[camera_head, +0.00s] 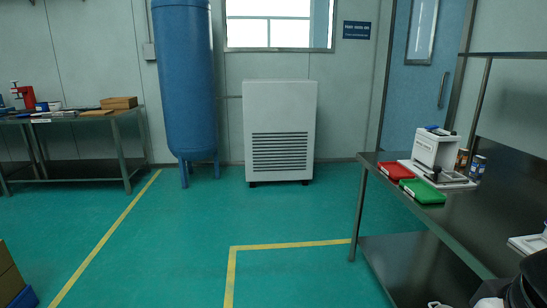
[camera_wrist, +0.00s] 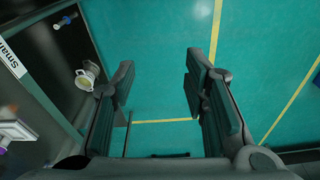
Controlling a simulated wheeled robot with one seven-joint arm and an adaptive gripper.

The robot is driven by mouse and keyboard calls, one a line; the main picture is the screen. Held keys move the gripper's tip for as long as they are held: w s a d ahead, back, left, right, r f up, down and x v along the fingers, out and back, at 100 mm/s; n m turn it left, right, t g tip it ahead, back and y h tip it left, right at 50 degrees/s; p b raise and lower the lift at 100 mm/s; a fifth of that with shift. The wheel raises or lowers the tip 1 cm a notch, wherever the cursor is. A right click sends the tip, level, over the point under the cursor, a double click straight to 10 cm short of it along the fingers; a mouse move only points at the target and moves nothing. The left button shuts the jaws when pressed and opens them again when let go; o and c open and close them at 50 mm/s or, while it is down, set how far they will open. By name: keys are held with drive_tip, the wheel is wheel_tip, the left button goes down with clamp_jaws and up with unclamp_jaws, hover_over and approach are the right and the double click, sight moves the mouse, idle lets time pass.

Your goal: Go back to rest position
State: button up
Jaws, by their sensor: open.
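My gripper (camera_wrist: 158,92) shows in the wrist view with its two black fingers wide apart. It is open and nothing is between the fingers. It hangs over the green floor (camera_wrist: 155,50), beside a dark table edge on the left. In the head view, a dark part at the bottom right corner may be my arm; the gripper itself cannot be made out there.
A steel table (camera_head: 450,215) stands at the right with a white device (camera_head: 437,150), a red tray (camera_head: 395,171) and a green tray (camera_head: 423,191). A blue tank (camera_head: 186,80) and white cabinet (camera_head: 280,130) stand at the back. The middle floor is clear.

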wheel_tip(320, 180, up, 21)
drive_tip(key=s+t+p, duration=0.2)
drive_tip(key=p, duration=1.6)
drive_tip(key=shift+d+t, duration=0.15)
drive_tip(key=shift+t, duration=0.15)
